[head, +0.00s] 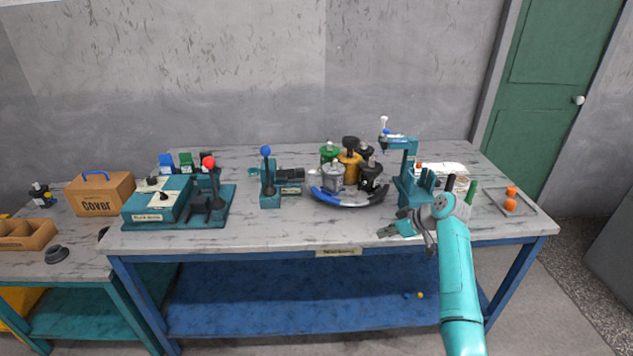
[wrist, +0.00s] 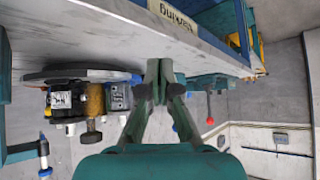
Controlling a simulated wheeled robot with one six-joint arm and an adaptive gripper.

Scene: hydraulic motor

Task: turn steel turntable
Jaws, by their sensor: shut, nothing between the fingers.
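The steel turntable (head: 352,204) is a round grey disc with a blue section on its front-left rim, standing mid-right on the marble-topped bench. It carries several motor-like parts in silver, green, yellow and black, which hide most of its top. In the wrist view, which is upside down, the turntable (wrist: 75,76) lies left of the fingers with its parts hanging below it. My gripper (head: 384,232) is shut and empty near the bench's front edge, in front and right of the turntable and apart from it. In the wrist view my gripper (wrist: 160,75) points toward the bench.
A teal press stand (head: 409,170) rises right of the turntable, behind my gripper. A blue-knobbed lever unit (head: 268,180) and a red-knobbed lever box (head: 165,205) stand to the left. A tray (head: 512,201) with orange pieces lies at the far right. The bench front before the turntable is clear.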

